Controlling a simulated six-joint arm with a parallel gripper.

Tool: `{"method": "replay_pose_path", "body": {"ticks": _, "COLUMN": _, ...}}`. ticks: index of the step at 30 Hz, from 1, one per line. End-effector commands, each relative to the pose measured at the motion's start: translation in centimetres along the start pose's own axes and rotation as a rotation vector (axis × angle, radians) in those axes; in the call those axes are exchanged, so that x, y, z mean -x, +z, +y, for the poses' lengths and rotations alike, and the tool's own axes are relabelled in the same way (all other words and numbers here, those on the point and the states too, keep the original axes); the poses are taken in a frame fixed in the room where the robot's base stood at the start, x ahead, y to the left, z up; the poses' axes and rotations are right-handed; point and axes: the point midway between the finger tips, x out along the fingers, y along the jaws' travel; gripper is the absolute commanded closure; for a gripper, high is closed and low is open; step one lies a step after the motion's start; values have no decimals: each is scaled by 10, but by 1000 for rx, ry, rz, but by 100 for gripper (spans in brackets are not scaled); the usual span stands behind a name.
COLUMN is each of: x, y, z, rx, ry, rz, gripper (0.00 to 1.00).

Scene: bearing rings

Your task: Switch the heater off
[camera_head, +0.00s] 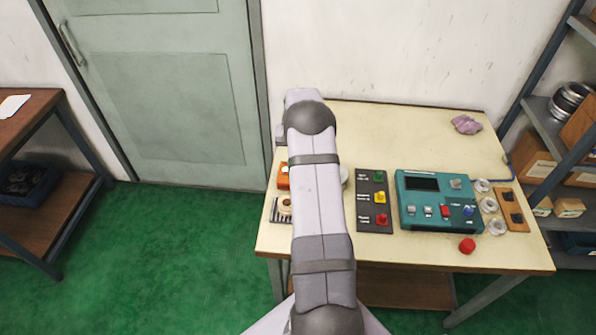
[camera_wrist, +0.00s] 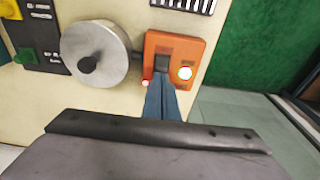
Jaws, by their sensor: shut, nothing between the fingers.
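An orange switch box (camera_wrist: 191,48) carries a black rocker switch (camera_wrist: 162,63) and a round, pale, bright lamp (camera_wrist: 185,73). My gripper (camera_wrist: 162,78) is shut and empty, its blue fingers pointing at the lower part of the switch. The fingertips are at or very near the switch; I cannot tell whether they touch it. In the head view only an edge of the orange box (camera_head: 283,178) shows at the left of my arm, and my gripper is hidden there. A dark slotted plate (camera_wrist: 188,4) lies just beyond the box; in the head view a ring rests on it.
A silver disc with a black knob (camera_wrist: 108,50) stands close left of the box in the wrist view. A panel with green, yellow and red buttons (camera_head: 375,213), a teal control unit (camera_head: 410,222), several rings, a red knob (camera_head: 467,246) and a purple lump (camera_head: 466,124) share the table.

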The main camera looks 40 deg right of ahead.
Motion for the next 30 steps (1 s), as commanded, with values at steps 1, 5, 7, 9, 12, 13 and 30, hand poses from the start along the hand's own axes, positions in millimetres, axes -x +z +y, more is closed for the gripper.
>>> {"method": "replay_pose_path", "body": {"ticks": 1, "x": 0, "y": 0, "z": 0, "rx": 0, "ry": 0, "rz": 0, "gripper": 100}}
{"method": "replay_pose_path", "body": {"ticks": 5, "x": -1, "y": 0, "z": 0, "rx": 0, "ry": 0, "rz": 0, "gripper": 100}}
{"method": "replay_pose_path", "body": {"ticks": 7, "x": -2, "y": 0, "z": 0, "rx": 0, "ry": 0, "rz": 0, "gripper": 100}}
{"method": "replay_pose_path", "body": {"ticks": 9, "x": -3, "y": 0, "z": 0, "rx": 0, "ry": 0, "rz": 0, "gripper": 100}}
{"method": "replay_pose_path", "body": {"ticks": 12, "x": -4, "y": 1, "z": 0, "rx": 0, "ry": 0, "rz": 0, "gripper": 100}}
{"method": "replay_pose_path", "body": {"ticks": 13, "x": -5, "y": 1, "z": 0, "rx": 0, "ry": 0, "rz": 0, "gripper": 100}}
{"method": "replay_pose_path", "body": {"ticks": 30, "x": -12, "y": 2, "z": 0, "rx": 0, "ry": 0, "rz": 0, "gripper": 100}}
